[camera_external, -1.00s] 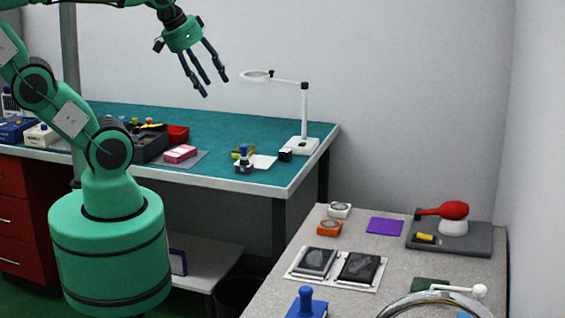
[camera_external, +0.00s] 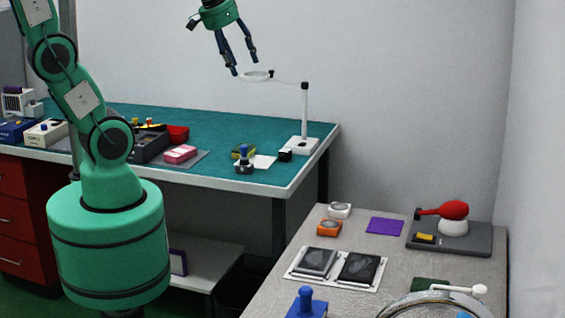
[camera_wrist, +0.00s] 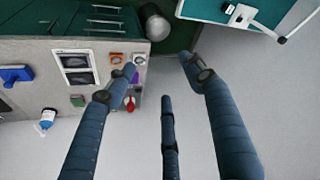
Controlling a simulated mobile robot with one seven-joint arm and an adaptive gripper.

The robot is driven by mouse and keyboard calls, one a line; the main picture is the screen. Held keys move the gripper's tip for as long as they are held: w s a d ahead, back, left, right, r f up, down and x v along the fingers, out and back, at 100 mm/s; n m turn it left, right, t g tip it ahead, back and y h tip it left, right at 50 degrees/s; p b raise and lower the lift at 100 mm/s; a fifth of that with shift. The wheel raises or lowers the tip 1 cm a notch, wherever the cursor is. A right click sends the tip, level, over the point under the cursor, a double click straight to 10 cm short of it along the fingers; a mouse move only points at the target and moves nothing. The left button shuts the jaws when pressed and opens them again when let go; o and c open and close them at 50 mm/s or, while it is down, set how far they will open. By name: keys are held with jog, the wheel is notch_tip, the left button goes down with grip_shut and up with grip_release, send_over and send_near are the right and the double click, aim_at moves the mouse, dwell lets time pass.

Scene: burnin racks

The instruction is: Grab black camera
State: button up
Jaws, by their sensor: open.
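A small black box-shaped object (camera_external: 285,155), which may be the black camera, sits on the green-topped table (camera_external: 215,135) beside the white base of the magnifier lamp. It is too small to identify surely. My gripper (camera_external: 246,68) is high above the table, up and left of that object in the external view, with its fingers hanging down near the lamp's ring. Its blue fingers are spread and empty; in the wrist view my gripper (camera_wrist: 160,72) has nothing between the fingers.
The magnifier lamp (camera_external: 304,115) stands at the table's right end, its ring arm reaching left. A blue-handled stamp (camera_external: 243,160), a pink box (camera_external: 180,154) and a red bin (camera_external: 178,134) lie further left. A grey bench (camera_external: 260,290) with several items stands in front.

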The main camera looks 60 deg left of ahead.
jog(key=w+a+n+g+p, duration=0.1)
jog(key=w+a, duration=0.2)
jog(key=w, duration=0.3)
jog(key=w+a+n+p, duration=0.1)
jog(key=w+a+p, duration=0.1)
jog(key=w+a, duration=0.3)
jog(key=n+g+p, duration=0.4)
jog(key=n+p, duration=0.1)
jog(key=p, duration=0.3)
send_over(285, 150)
notch_tip(285, 150, down, 29)
jog(key=shift+s+d, duration=0.15)
jog(key=shift+s, duration=0.1)
jog(key=shift+f, duration=0.15)
jog(key=shift+f+p, duration=0.5)
jog(key=shift+f, duration=3.65)
jog(key=shift+f, duration=0.1)
jog(key=shift+w+f+p, duration=0.1)
jog(key=shift+f+p, duration=0.4)
jog(key=shift+f, duration=2)
